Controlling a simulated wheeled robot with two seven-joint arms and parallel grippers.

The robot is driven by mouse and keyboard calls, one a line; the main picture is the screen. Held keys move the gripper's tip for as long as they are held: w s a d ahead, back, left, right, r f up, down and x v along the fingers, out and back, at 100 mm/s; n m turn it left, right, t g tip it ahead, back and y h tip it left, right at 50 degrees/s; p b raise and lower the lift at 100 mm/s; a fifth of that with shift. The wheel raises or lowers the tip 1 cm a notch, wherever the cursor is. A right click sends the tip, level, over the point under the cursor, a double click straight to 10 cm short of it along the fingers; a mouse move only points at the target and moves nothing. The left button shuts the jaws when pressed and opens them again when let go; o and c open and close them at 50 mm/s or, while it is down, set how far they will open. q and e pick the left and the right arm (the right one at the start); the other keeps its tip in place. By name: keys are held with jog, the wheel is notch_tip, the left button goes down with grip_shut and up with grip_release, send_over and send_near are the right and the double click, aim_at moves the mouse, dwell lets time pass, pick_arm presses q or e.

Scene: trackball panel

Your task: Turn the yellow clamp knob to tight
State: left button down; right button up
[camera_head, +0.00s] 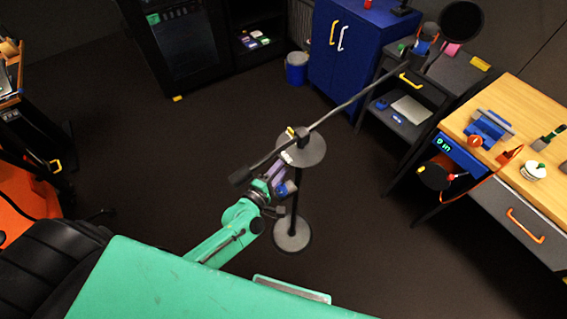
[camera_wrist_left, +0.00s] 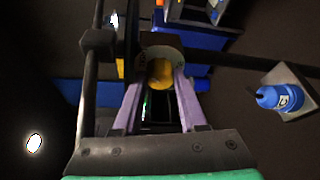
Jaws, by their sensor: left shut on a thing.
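A dark stand has a long boom (camera_head: 350,103) that slants from lower left to upper right through a clamp. The yellow clamp knob (camera_head: 290,131) shows only as a small bit in the head view. In the left wrist view the yellow knob (camera_wrist_left: 160,73) sits between two purple fingertips, below a pale, marked ring (camera_wrist_left: 163,51). My left gripper (camera_head: 279,170), with a green arm, reaches up to the clamp and is shut on the knob. The ring's markings are too small to read. My right gripper is not in view.
The stand has a round plate (camera_head: 314,151) under the clamp and a round base (camera_head: 292,236) on the floor. The boom's dark weight (camera_head: 240,176) hangs near my left arm. A wooden-topped bench (camera_head: 515,97) stands right, a blue cabinet (camera_head: 358,45) behind. Left floor is mostly clear.

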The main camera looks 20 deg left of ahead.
pick_arm(q)
jog(key=shift+s+f, duration=0.1)
dwell(0.3)
jog(key=shift+c, duration=2.2)
grip_release()
jog(key=shift+w+r, duration=0.2)
jog(key=shift+r, duration=0.1)
